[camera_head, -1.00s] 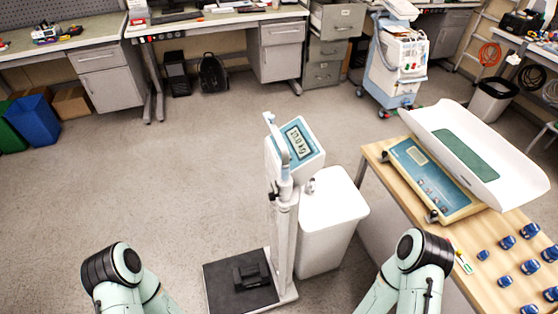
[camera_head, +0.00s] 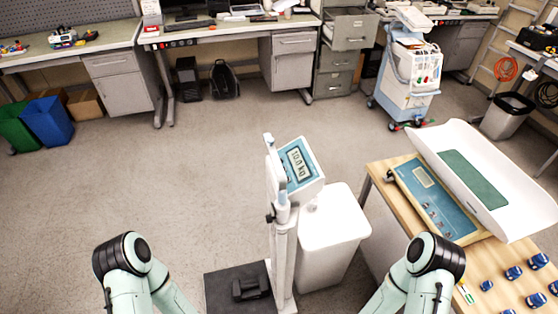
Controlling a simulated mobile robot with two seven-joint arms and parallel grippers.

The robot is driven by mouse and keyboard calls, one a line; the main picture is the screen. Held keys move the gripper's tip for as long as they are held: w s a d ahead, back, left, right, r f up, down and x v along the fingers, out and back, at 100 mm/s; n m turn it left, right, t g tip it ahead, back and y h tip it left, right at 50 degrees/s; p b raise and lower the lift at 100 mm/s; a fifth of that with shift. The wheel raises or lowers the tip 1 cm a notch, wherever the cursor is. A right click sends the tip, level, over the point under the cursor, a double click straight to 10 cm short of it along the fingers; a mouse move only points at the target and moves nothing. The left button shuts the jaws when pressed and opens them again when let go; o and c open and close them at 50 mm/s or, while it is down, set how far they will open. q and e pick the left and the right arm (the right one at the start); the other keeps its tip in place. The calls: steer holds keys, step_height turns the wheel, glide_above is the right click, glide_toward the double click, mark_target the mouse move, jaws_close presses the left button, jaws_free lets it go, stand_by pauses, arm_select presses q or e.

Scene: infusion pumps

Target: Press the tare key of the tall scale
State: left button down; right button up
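The tall scale stands in front of me on the floor, with a white column (camera_head: 284,245) and a tilted head. Its display (camera_head: 298,163) reads what looks like 10.0 kg. The tare key is too small to make out. A dark weight (camera_head: 250,288) sits on its black platform (camera_head: 219,291). Parts of my two arms show at the bottom left and bottom right of the picture, on either side of the scale. Both grippers are outside the picture.
A white bin (camera_head: 331,240) stands right behind the column. A wooden table (camera_head: 408,214) at the right holds a baby scale with a white tray (camera_head: 484,176) and several blue objects. A blue-and-white medical cart (camera_head: 409,75) stands behind. The floor left of the scale is clear.

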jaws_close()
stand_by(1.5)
